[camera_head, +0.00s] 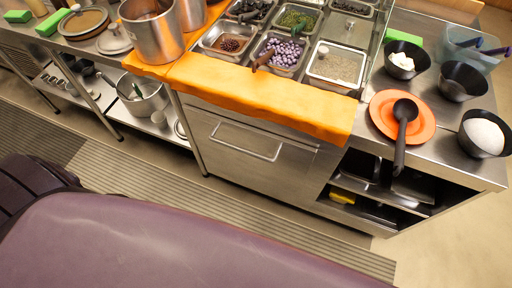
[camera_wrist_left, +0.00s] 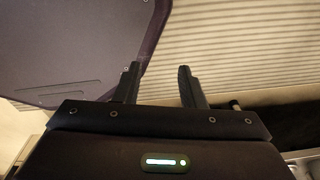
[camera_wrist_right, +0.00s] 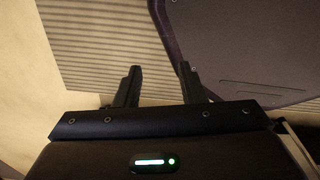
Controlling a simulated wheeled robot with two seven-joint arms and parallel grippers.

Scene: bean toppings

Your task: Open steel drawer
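The steel drawer (camera_head: 228,152) is in the head view, in the counter front below the orange cloth. Its front looks flush with the counter, so it appears closed. A bar handle (camera_head: 245,141) runs across its upper part. Neither gripper shows in the head view. In the left wrist view my left gripper (camera_wrist_left: 157,72) has its fingers apart with nothing between them, above the striped mat. In the right wrist view my right gripper (camera_wrist_right: 160,72) also has its fingers apart and empty. Both are away from the drawer, which neither wrist view clearly shows.
An orange cloth (camera_head: 250,97) hangs over the counter edge above the drawer. Open shelves (camera_head: 385,190) are right of it. A black ladle (camera_head: 403,125) lies on an orange plate (camera_head: 380,112). A pot (camera_head: 150,97) stands on the left lower shelf. The striped mat (camera_head: 180,190) before the drawer is clear.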

